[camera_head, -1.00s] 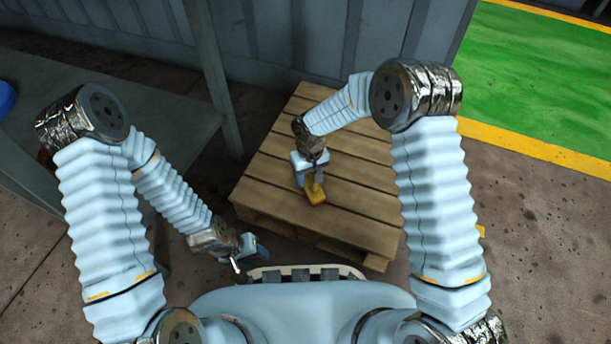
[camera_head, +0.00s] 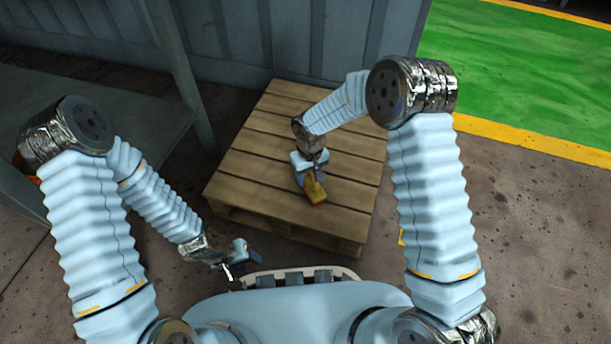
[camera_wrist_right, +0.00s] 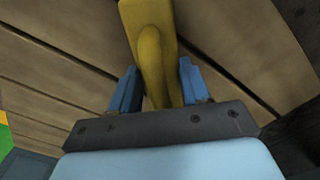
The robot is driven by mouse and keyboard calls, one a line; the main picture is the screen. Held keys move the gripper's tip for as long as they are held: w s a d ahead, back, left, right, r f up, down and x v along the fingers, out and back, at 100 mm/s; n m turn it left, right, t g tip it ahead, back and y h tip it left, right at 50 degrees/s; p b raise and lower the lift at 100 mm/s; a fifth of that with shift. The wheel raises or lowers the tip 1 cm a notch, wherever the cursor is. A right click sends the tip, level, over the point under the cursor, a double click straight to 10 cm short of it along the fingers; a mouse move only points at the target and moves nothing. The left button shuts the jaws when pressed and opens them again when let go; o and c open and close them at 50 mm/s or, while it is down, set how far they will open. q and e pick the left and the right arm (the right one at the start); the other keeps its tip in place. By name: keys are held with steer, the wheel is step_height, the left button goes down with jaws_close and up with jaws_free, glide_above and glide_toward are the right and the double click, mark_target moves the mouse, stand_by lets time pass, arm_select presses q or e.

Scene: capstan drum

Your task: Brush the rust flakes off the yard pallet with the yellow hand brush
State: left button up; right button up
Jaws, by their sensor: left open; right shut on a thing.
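The wooden yard pallet (camera_head: 260,165) lies on the floor in front of me, and its slats also fill the right wrist view (camera_wrist_right: 60,75). The yellow hand brush (camera_head: 315,190) is over the pallet's near middle part. My right gripper (camera_head: 309,174) is shut on the brush handle, which shows between the two blue fingers in the right wrist view (camera_wrist_right: 155,60). The bristles are hidden, so I cannot tell if they touch the slats. My left gripper (camera_head: 236,262) is open and empty, off the pallet's near left side. I can make out no rust flakes on the slats.
A grey corrugated wall (camera_head: 250,40) stands behind the pallet. A grey bench or table (camera_head: 110,120) with a metal post (camera_head: 180,75) is at the left. Bare brown floor (camera_head: 530,230) and a green area (camera_head: 510,75) edged in yellow lie at the right.

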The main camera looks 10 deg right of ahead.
steer(key=r, duration=0.1)
steer(key=r+p, duration=0.1)
steer(key=r, duration=0.1)
steer(key=shift+s+d+p, duration=0.15)
steer(key=shift+d+p, duration=0.1)
steer(key=shift+p, duration=0.05)
steer(key=shift+r+p, duration=1.65)
steer(key=shift+r, duration=0.95)
